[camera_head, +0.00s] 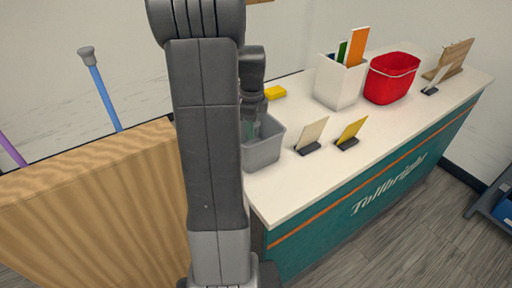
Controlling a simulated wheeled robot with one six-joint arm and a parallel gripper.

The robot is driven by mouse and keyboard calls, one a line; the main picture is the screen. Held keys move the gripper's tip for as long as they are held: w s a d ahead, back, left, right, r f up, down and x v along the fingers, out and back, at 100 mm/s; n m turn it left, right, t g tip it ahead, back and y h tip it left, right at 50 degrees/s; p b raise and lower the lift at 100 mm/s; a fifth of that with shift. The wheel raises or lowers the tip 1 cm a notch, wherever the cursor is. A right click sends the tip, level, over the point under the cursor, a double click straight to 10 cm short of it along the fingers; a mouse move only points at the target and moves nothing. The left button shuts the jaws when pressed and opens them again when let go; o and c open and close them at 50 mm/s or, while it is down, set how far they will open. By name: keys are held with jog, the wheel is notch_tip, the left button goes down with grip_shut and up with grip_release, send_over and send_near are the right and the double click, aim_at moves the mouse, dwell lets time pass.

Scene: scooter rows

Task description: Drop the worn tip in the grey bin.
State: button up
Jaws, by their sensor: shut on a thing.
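The grey bin (265,153) is a small open box at the near left end of the white counter top. Its left part is hidden behind my arm. My gripper (251,128) points down over the bin, with its fingers at or just inside the opening. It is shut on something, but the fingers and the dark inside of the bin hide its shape. I take it to be the worn tip, which I cannot make out clearly. I cannot tell whether it touches the bin.
A yellow block (275,92) lies behind the bin. Two small card stands, cream (312,134) and yellow (351,132), stand to its right. Farther are a white holder (340,84) and a red bucket (390,80). A blue pole (103,95) with a grey top rises behind the wooden panel (95,215).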

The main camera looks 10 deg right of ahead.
jog(key=shift+f, duration=0.15)
jog(key=o, duration=1.4)
notch_tip(320, 180, up, 14)
jog(key=shift+f+b, duration=0.1)
jog(key=shift+b, duration=0.4)
notch_tip(320, 180, down, 14)
jog(key=shift+r+p, duration=0.15)
jog(key=shift+p, duration=0.45)
notch_tip(320, 180, up, 3)
jog(key=p, duration=0.2)
jog(key=shift+r+p, duration=0.15)
jog(key=shift+p, duration=0.15)
jog(key=shift+r+p, duration=0.45)
jog(key=shift+r, duration=0.2)
